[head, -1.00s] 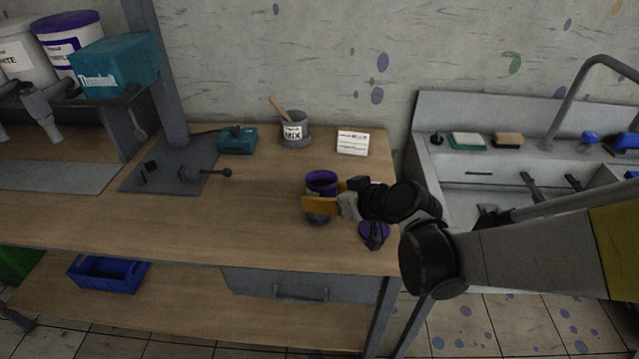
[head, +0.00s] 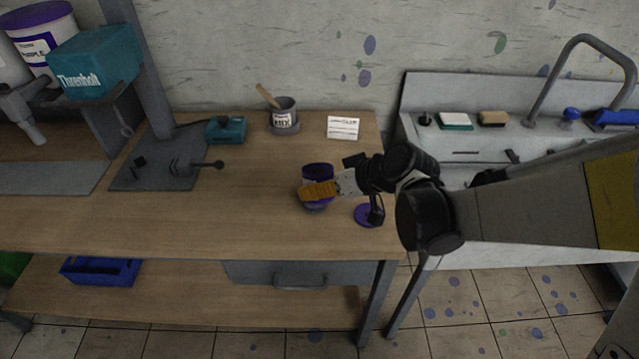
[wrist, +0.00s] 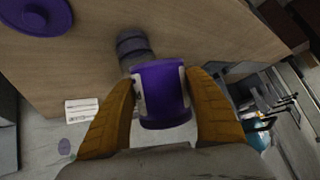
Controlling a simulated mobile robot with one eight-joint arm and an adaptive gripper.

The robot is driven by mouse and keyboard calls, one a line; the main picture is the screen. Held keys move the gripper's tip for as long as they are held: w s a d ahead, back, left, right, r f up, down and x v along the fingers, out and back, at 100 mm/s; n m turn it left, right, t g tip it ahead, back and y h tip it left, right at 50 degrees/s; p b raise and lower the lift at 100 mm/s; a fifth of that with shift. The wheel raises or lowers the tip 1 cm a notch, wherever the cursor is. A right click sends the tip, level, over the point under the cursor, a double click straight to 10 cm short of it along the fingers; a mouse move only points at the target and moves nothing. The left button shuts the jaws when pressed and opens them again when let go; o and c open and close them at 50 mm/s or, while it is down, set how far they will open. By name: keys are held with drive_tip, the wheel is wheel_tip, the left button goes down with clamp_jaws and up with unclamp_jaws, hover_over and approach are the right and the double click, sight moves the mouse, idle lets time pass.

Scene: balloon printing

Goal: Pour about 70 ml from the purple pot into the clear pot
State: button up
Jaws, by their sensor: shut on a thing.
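The purple pot (head: 318,171) is held above the front right part of the workbench. My gripper (head: 318,191) is shut on it, with orange fingers on either side. In the wrist view the purple pot (wrist: 163,93) sits between the fingers (wrist: 160,105). A small greyish, see-through-looking vessel, likely the clear pot (head: 315,206), shows just below and in front of the held pot, partly hidden by the fingers. It appears as a dark cylinder (wrist: 133,46) in the wrist view. Contact between the pots and any liquid flow cannot be made out.
A purple lid (head: 367,215) lies right of the pots, near the bench's right edge. A grey MIX pot (head: 285,118) with a stick, a white card (head: 343,128) and a teal device (head: 226,130) stand at the back.

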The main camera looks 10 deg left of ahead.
drive_tip(key=shift+s+d+r+m+g+h+p, duration=0.1)
drive_tip(key=shift+r+m+g+h+p, duration=0.1)
drive_tip(key=shift+g+h+p, duration=0.3)
drive_tip(key=shift+s+r+m+g+h+p, duration=0.1)
drive_tip(key=shift+m+g+h+p, duration=0.1)
drive_tip(key=shift+g+p, duration=0.5)
idle(1.2)
drive_tip(key=shift+m+g+h+p, duration=0.3)
drive_tip(key=shift+g+h, duration=0.2)
drive_tip(key=shift+g, duration=0.3)
idle(0.6)
drive_tip(key=shift+g, duration=0.3)
drive_tip(key=shift+g, duration=0.3)
drive_tip(key=shift+h, duration=0.4)
